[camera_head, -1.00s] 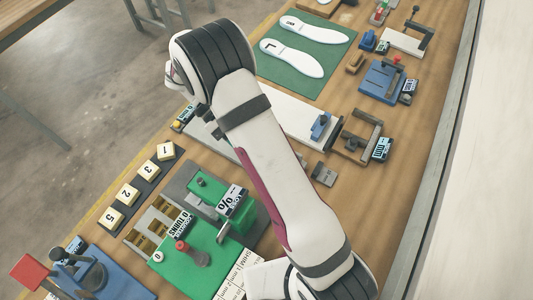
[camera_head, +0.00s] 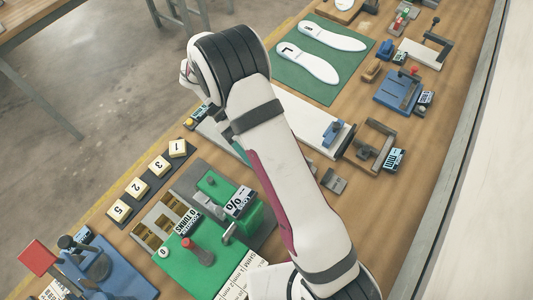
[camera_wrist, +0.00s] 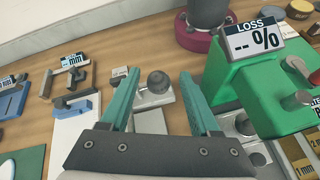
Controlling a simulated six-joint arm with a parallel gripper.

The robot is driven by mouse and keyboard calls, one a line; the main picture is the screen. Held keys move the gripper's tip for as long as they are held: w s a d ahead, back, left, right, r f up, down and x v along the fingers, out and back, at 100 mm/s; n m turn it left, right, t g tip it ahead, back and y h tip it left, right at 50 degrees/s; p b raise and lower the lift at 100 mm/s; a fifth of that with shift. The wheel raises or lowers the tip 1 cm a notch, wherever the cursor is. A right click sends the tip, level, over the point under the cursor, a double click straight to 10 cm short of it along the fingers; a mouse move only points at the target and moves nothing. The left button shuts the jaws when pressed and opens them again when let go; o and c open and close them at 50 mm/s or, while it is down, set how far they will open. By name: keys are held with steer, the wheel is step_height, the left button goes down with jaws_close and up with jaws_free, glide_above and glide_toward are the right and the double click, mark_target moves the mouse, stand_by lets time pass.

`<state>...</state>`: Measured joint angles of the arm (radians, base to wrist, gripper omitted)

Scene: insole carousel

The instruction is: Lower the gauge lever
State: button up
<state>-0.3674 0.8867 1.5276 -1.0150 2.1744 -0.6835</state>
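A dark round knob (camera_wrist: 158,82) on a short pale stem, which looks like the gauge lever's end, shows in the wrist view above a pale metal plate (camera_wrist: 168,118). My gripper (camera_wrist: 155,90) has two teal fingers, wide apart, one on each side of the knob in the picture. No contact shows, and how far the knob is from the fingertips is unclear. In the head view my own arm hides the knob and most of the gripper. The green LOSS % unit (camera_wrist: 265,75) stands right of the fingers; it also shows in the head view (camera_head: 238,215).
A small grey block (camera_wrist: 122,73) lies behind the left finger. Blue and brown fixtures with mm displays (camera_wrist: 77,59) stand further left. In the head view, number tiles (camera_head: 140,187) and the green turn counter unit (camera_head: 185,262) stand left of my arm. Bare wood shows behind the knob.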

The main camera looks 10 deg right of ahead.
steer(key=v, duration=0.7)
steer(key=shift+w, duration=0.2)
steer(key=shift+a+r, duration=0.15)
steer(key=s+d+r+m+t+y, duration=0.35)
steer(key=s+d+r, duration=0.35)
steer(key=s+r, duration=0.25)
steer(key=s+a+f+m+t+y, duration=0.2)
steer(key=s+f+m+t+y, duration=0.2)
steer(key=s, duration=0.6)
steer(key=shift+m+t+y, duration=0.85)
steer(key=shift+m, duration=0.4)
